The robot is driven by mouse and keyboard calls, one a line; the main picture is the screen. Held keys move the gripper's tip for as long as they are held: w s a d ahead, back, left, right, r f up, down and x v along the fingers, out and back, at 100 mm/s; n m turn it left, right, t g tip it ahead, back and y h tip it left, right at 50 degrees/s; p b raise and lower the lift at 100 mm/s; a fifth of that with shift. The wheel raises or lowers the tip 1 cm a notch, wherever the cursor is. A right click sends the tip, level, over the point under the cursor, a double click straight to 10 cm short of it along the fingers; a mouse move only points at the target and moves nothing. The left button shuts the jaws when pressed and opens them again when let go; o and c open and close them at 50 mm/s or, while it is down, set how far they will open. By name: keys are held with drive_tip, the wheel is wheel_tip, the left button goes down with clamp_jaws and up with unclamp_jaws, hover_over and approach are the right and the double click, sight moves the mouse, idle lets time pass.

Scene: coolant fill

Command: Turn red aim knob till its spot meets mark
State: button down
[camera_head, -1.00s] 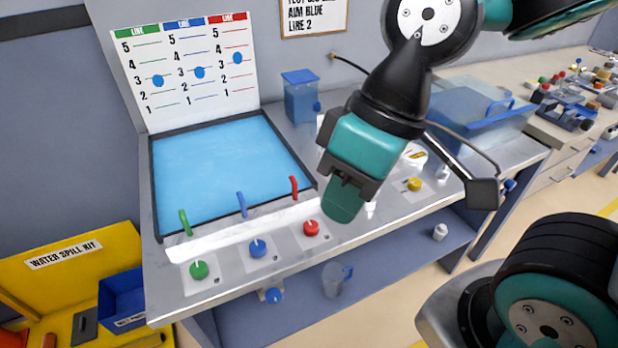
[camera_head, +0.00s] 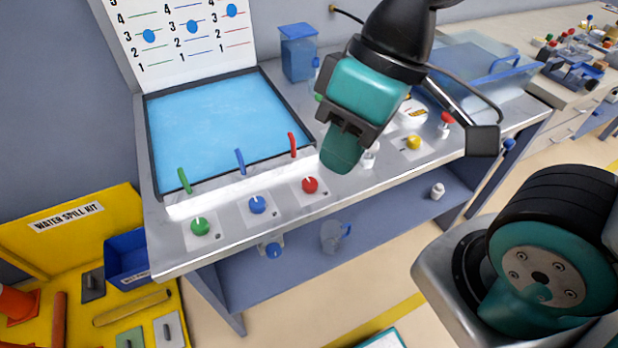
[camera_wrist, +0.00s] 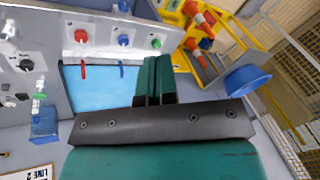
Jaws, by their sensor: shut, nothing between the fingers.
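The red aim knob (camera_head: 310,185) sits on a pale plate at the bench's front edge, right of the blue knob (camera_head: 257,204) and green knob (camera_head: 200,226). It also shows in the wrist view (camera_wrist: 81,36). A red nozzle (camera_head: 293,144) stands behind it at the water tray. The board (camera_head: 185,45) behind the tray has line scales; its blue spots lie near 3 for the left two columns and higher on the right one. My gripper (camera_head: 340,160) is shut and empty, above the bench to the right of the red knob and apart from it.
A yellow knob (camera_head: 413,142) and a red button (camera_head: 447,119) are on the bench to the right. A yellow spill-kit station (camera_head: 80,250) stands at the left. The air above the knobs is free.

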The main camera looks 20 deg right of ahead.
idle(0.3)
drive_tip(key=c, duration=1.3)
unclamp_jaws()
drive_tip(key=shift+w, duration=0.4)
drive_tip(key=o, duration=0.6)
drive_tip(key=w+f+m, duration=0.1)
drive_tip(key=w, duration=0.2)
drive_tip(key=w+d+f+m+h, duration=0.1)
drive_tip(key=w, duration=0.2)
drive_tip(key=w+f+m, duration=0.2)
drive_tip(key=w, duration=0.1)
drive_tip(key=shift+w+d+h, duration=0.25)
drive_tip(key=shift+d+h, duration=0.05)
drive_tip(key=shift+d, duration=0.1)
drive_tip(key=shift+o, duration=0.2)
drive_tip(key=m+h, duration=0.3)
drive_tip(key=m, duration=0.2)
hover_over(310, 181)
wheel_tip(310, 181, down, 9)
wheel_tip(310, 181, down, 17)
drive_tip(key=p, duration=0.3)
drive_tip(key=c, duration=0.9)
